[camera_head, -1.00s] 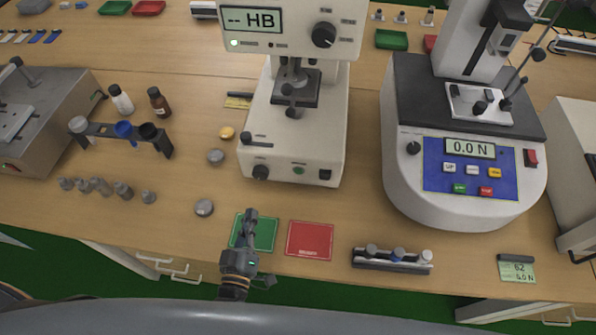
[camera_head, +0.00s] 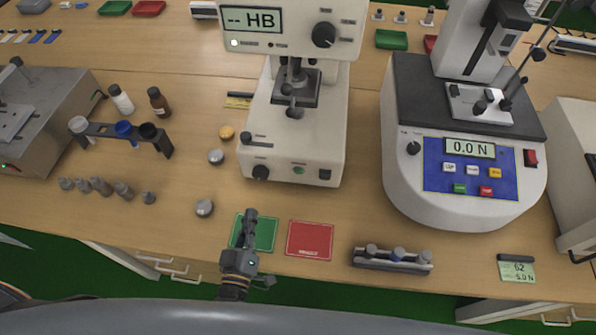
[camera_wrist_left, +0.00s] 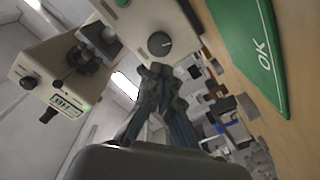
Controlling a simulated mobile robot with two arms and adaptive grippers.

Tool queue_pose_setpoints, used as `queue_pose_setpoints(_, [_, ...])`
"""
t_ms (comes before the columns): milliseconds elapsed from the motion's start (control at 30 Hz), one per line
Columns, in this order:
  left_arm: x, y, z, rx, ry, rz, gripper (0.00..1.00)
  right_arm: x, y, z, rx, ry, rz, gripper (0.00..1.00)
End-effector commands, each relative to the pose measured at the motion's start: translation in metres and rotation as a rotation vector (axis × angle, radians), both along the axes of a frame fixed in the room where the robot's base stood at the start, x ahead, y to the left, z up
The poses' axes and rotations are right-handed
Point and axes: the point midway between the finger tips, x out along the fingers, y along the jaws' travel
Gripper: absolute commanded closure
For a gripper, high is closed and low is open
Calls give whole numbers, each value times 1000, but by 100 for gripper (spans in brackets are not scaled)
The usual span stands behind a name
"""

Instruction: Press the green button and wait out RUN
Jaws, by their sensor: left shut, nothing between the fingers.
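A white hardness tester (camera_head: 262,125) stands at the centre back with a display (camera_head: 252,19) reading "-- HB". A small round green button (camera_head: 299,170) is on its lower front, between a black knob (camera_head: 260,173) and a black switch (camera_head: 325,174). A force tester (camera_head: 462,170) at the right reads 0.0 N and has a rectangular green button (camera_head: 460,188). My left gripper (camera_head: 251,215) is shut and empty, in front of the hardness tester and over the green mat. In the left wrist view its fingers (camera_wrist_left: 158,74) point toward the tester. My right gripper is not in view.
A green mat (camera_head: 266,236), marked OK in the wrist view, and a red mat (camera_head: 310,239) lie at the table's front. A rack (camera_head: 392,259) lies to their right. Loose metal pieces (camera_head: 204,207) and a bottle rack (camera_head: 110,132) are at left.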

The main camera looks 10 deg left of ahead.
Motion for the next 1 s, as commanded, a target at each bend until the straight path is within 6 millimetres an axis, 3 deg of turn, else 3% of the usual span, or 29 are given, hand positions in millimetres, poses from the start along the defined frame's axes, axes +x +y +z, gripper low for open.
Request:
queue_pose_setpoints(267, [8,-12,4,45,32,-56,100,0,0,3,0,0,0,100])
queue_pose_setpoints(567, [29,-66,12,324,195,-343,100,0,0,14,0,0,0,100])
queue_pose_setpoints(733, [28,-85,14,519,286,-508,100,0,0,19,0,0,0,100])
queue_pose_setpoints(1000, [17,-94,15,725,381,-669,100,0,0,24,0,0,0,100])
